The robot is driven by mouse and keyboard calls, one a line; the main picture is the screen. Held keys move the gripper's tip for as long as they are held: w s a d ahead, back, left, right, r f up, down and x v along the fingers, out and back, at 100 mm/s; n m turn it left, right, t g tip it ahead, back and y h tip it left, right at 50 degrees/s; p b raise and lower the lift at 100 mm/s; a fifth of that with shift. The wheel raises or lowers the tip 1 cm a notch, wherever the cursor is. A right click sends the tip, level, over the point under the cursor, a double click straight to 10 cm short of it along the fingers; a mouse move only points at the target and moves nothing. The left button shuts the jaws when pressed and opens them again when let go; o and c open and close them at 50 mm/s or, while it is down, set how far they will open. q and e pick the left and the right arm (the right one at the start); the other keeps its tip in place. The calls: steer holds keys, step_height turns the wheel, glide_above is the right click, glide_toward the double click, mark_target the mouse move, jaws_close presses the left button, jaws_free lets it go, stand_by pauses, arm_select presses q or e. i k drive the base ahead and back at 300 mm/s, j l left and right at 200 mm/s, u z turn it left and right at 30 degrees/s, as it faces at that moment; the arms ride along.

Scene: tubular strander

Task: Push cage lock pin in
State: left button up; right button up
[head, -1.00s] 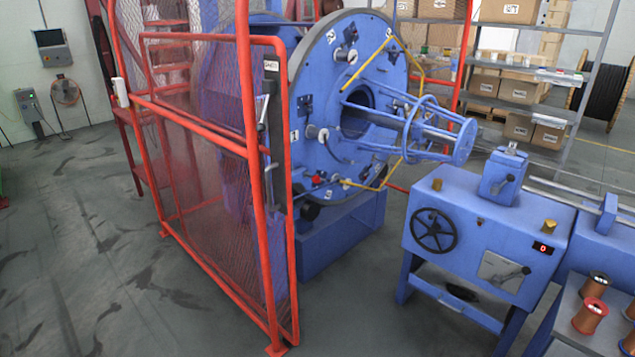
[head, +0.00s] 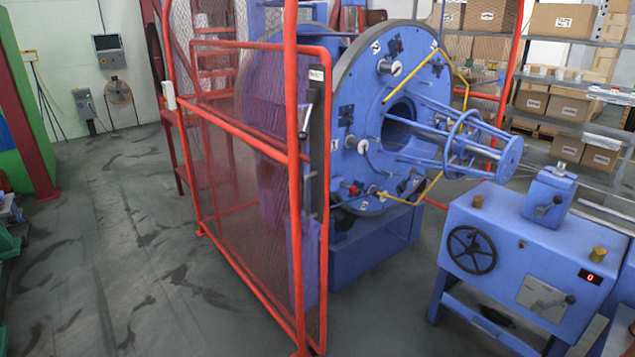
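The strander's large blue disc (head: 360,150) stands upright behind a red mesh guard, with a blue open frame (head: 455,135) projecting from its centre to the right. A small red-tipped part (head: 354,188) sits low on the left of the disc's face; I cannot tell whether it is the cage lock pin or how far in it is. Round silver fittings (head: 384,67) also sit on the face. Neither of my grippers is in view.
The red mesh guard (head: 250,180) with a dark latch plate (head: 318,125) stands between me and the disc's left side. A blue machine stand (head: 530,250) with a black handwheel (head: 472,250) is at the right. Grey floor (head: 110,260) is open at the left.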

mark_target(352, 189)
steer(key=i+l, duration=0.1)
steer(key=i, duration=0.45)
steer(key=i+l+u, duration=0.1)
steer(key=i, duration=0.45)
steer(key=i+l, duration=0.2)
steer(key=i, duration=0.35)
steer(key=i+l, duration=0.15)
steer(key=i, duration=0.35)
steer(key=u, duration=0.05)
